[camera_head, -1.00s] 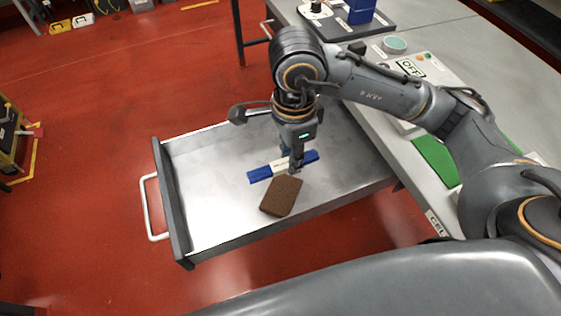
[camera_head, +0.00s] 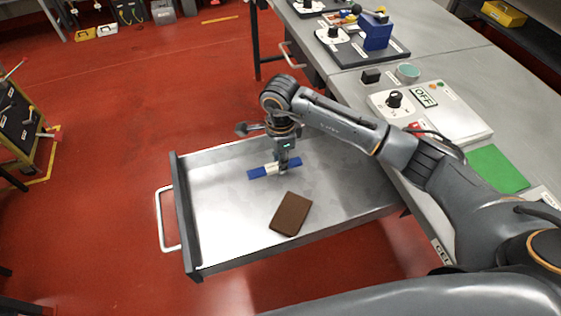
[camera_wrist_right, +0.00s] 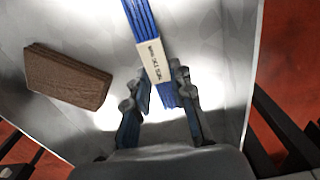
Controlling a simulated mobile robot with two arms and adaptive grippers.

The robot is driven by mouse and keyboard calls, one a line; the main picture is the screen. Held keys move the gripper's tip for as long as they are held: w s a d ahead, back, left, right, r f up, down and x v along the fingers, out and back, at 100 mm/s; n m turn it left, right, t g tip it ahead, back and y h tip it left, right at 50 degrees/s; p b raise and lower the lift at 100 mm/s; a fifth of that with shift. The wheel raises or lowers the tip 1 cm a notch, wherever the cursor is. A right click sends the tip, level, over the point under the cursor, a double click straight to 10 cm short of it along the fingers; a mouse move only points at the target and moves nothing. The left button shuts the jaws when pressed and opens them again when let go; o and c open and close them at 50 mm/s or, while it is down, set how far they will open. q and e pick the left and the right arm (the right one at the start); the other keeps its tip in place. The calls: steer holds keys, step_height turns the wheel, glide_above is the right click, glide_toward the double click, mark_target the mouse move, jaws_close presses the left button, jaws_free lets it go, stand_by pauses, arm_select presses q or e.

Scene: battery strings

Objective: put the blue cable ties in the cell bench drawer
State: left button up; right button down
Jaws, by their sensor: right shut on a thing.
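The bundle of blue cable ties (camera_head: 258,172) with a white label is inside the open cell bench drawer (camera_head: 225,215). My right gripper (camera_head: 282,169) points down into the drawer and is shut on the cable ties. In the right wrist view the fingers (camera_wrist_right: 160,74) sit on both sides of the labelled part of the cable ties (camera_wrist_right: 142,20). I cannot tell whether the ties touch the drawer floor. My left gripper is not in view.
A brown pad (camera_head: 291,214) lies in the drawer, apart from the ties. The drawer floor around it is bare. The bench top to the right holds a switch panel (camera_head: 440,118), a green mat (camera_head: 497,169), a teal round dish (camera_head: 408,72) and a blue block (camera_head: 377,32).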

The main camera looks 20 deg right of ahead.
steer(key=shift+f, duration=0.9)
steer(key=c, duration=1.2)
jaws_free()
steer(key=shift+o, duration=0.2)
steer(key=shift+r, duration=0.35)
step_height(320, 180, up, 12)
steer(key=b, duration=0.1)
steer(key=shift+f+b, duration=0.15)
steer(key=shift+b, duration=0.2)
